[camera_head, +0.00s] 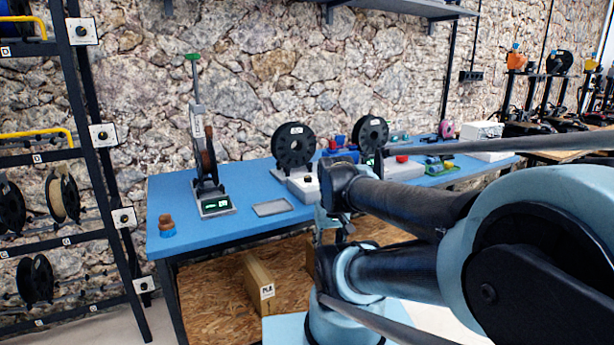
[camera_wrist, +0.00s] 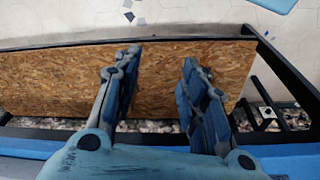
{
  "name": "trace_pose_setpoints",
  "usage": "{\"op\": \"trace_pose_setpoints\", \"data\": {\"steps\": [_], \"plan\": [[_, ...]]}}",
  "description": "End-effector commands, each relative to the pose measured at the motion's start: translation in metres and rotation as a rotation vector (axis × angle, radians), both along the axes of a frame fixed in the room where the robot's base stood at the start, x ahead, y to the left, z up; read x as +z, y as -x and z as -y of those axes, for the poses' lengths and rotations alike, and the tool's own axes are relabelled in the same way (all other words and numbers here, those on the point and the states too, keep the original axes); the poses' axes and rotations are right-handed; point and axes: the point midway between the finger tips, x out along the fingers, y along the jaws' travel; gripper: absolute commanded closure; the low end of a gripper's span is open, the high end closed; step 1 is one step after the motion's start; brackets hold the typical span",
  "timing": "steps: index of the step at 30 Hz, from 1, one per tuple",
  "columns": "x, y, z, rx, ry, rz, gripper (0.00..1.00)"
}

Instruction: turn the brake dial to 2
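My gripper (camera_wrist: 160,85) is open and empty in the wrist view. Its two fingers hang apart over the front of the blue table, with the wooden lower shelf below them. In the head view my arm covers the middle right of the table, and the fingertips are not clear. I cannot tell for certain which knob is the brake dial. A small dark knob (camera_head: 307,180) shows on a white box (camera_head: 303,190) under a black spool (camera_head: 293,147). A similar black spool (camera_head: 370,135) stands farther right, its base partly hidden by my arm. No dial numbers are readable.
On the blue table (camera_head: 185,187) stand a scale-like device (camera_head: 216,205) with a green display, a grey tray (camera_head: 272,207) and a small brown-and-blue object (camera_head: 166,226). A box (camera_head: 258,283) sits on the wooden shelf (camera_head: 205,290) below. A spool rack with knobbed white plates (camera_head: 104,135) is at left.

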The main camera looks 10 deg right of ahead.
Motion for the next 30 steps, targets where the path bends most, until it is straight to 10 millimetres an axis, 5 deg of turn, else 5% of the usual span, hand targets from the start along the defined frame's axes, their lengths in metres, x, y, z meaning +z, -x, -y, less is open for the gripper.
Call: {"op": "trace_pose_setpoints", "data": {"steps": [3, 8, 18, 30], "plan": [[0.012, 0.004, 0.000, 0.020, 0.004, 0.007, 0.54], [0.046, -0.021, 0.000, 0.102, 0.019, -0.009, 0.54], [0.140, -0.107, 0.000, 0.392, 0.060, -0.062, 0.54], [0.220, -0.224, 0.000, 0.740, 0.090, -0.121, 0.54]]}}
